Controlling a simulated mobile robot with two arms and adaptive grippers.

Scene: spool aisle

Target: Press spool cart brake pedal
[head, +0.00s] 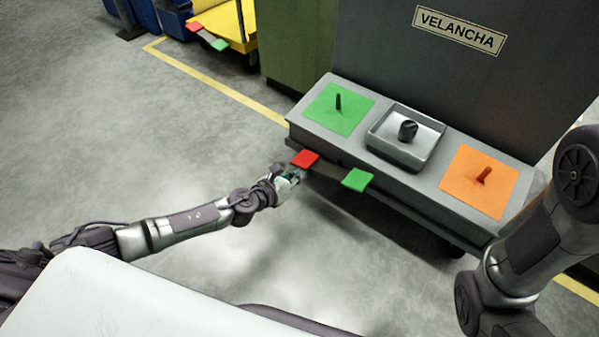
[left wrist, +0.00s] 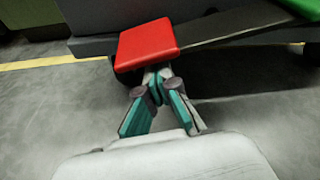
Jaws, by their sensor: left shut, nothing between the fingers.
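The spool cart (head: 420,190) stands at the right of centre in the head view, with a grey deck and a tall dark panel. A red pedal (head: 305,158) and a green pedal (head: 357,180) stick out from its near side on one bar. In the left wrist view the red pedal (left wrist: 148,44) is just ahead and the green pedal (left wrist: 300,8) is at the top right corner. My left gripper (head: 296,175) is shut and empty, close under the red pedal's near edge; its fingertips (left wrist: 160,78) seem partly hidden by it. I cannot tell whether they touch. My right gripper is out of view.
On the cart deck are a green pad (head: 330,118), a grey tray (head: 385,150) with a dark knob and an orange pad (head: 460,190), the pads with pegs. A yellow cart (head: 225,20) with similar pedals stands behind. Open grey floor lies to the left.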

